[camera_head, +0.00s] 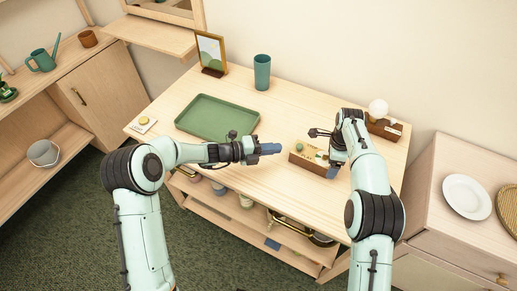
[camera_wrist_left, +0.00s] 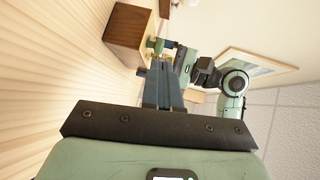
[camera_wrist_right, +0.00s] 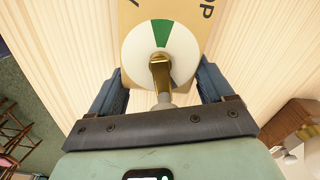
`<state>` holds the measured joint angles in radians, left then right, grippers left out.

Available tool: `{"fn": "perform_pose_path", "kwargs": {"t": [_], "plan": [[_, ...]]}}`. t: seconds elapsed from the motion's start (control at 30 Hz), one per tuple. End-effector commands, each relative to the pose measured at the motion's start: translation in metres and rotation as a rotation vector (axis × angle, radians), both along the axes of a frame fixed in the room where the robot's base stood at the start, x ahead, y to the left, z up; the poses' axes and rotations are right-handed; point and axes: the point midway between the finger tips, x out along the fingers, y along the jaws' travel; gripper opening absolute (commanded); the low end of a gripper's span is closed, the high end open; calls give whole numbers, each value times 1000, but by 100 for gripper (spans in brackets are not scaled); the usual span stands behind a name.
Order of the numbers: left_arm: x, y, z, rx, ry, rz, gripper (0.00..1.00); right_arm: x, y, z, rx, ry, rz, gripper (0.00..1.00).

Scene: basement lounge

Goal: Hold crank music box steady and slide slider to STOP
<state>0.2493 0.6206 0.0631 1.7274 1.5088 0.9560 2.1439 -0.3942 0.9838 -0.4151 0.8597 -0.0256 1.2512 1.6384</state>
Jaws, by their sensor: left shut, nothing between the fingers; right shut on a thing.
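The crank music box (camera_head: 305,159) is a small wooden box on the table, right of the middle. In the right wrist view its tan face (camera_wrist_right: 187,12) carries a white disc with a green wedge, a gold crank piece and the letters "OP". My right gripper (camera_wrist_right: 160,75) is shut on the box, one finger on each side. My left gripper (camera_head: 278,149) is shut and empty, a short way left of the box. In the left wrist view its closed fingers (camera_wrist_left: 160,85) point toward the box's brown side (camera_wrist_left: 130,30). I cannot make out the slider.
A green tray (camera_head: 217,117) lies left of the middle, with a teal cup (camera_head: 262,72) and picture frame (camera_head: 211,52) behind. A wooden base with a white ball (camera_head: 378,108) stands behind my right arm. The table front between my arms is clear.

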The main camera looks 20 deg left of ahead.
Motion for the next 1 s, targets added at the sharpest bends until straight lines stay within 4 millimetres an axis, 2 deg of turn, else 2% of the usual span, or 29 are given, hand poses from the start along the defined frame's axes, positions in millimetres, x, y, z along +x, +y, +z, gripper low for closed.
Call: {"fn": "perform_pose_path", "kwargs": {"t": [0.1, 0.3, 0.77, 1.0], "plan": [[12, -21, -5, -1, -1, -3, 0, 0, 0, 1, 1, -2, 0, 36], [24, -40, -10, 0, 0, 0, 0, 0, 0, 1, 0, -2, 0, 36], [28, -45, -11, 1, 0, 2, 0, 0, 0, 1, 0, -2, 0, 36], [49, -51, -12, 0, -1, 0, 0, 0, 0, 1, 1, -2, 0, 36]]}}
